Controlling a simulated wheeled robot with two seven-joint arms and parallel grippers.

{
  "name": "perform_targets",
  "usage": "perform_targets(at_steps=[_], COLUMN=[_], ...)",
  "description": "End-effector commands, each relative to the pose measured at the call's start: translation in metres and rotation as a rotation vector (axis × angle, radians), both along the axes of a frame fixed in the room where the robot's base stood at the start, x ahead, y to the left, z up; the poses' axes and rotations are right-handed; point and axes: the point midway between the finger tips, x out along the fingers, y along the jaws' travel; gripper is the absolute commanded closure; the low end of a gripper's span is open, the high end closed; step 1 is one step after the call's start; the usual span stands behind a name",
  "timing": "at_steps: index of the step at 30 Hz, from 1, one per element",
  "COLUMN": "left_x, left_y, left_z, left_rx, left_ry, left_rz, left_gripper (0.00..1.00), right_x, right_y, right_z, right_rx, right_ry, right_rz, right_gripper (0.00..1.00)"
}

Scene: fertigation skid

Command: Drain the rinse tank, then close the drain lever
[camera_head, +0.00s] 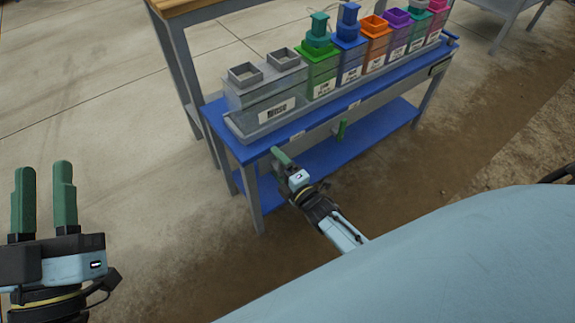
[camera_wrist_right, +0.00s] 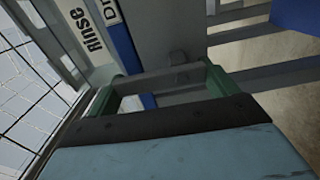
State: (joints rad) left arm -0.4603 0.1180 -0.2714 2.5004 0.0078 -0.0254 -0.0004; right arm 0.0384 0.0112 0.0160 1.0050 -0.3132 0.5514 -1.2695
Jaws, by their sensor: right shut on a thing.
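The rinse tank (camera_head: 262,100) is a see-through grey box with a white label at the left end of the blue bench; its water level is unclear. In the right wrist view, the "Rinse" label (camera_wrist_right: 90,32) shows above my fingers, beside a partly cut "Dr..." label (camera_wrist_right: 108,10). My right gripper (camera_head: 283,158) is at the bench's front edge below the tank. In the wrist view its green fingers (camera_wrist_right: 165,88) are shut on a grey bar, which looks like the drain lever (camera_wrist_right: 160,82). Its exact angle is hard to tell. My left gripper (camera_head: 43,198) is open and empty, away from the bench.
Several coloured tanks stand right of the rinse tank, including a green one (camera_head: 318,75) and a blue one (camera_head: 350,62). A small green piece (camera_head: 342,130) sticks out below the bench front. A lower blue shelf (camera_head: 375,122) looks bare. The concrete floor (camera_head: 150,165) at left is clear.

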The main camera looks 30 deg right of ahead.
Motion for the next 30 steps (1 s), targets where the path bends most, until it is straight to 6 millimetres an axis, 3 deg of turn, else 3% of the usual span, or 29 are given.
perform_targets(at_steps=[18, 19, 22, 30], left_x=[-0.002, -0.002, -0.0021, -0.0016], left_y=[0.0002, 0.0002, 0.0001, 0.0], left_z=[0.0039, 0.0039, 0.0039, 0.0039], left_rx=[-0.011, -0.011, -0.01, -0.009], left_ry=[-0.033, -0.033, -0.032, -0.029], left_rz=[0.0, 0.0, -0.001, -0.001], left_gripper=[0.68, 0.68, 0.68, 0.68], right_x=[0.0024, 0.0024, 0.0024, 0.0011], right_y=[0.0073, 0.0073, 0.0073, 0.0069], right_z=[-0.0007, -0.0007, -0.0007, -0.0004], right_rx=[-0.041, -0.041, -0.04, -0.038], right_ry=[-0.005, -0.005, -0.005, -0.005], right_rz=[0.013, 0.013, 0.013, 0.013], right_gripper=[0.56, 0.11, 0.0, 0.0])
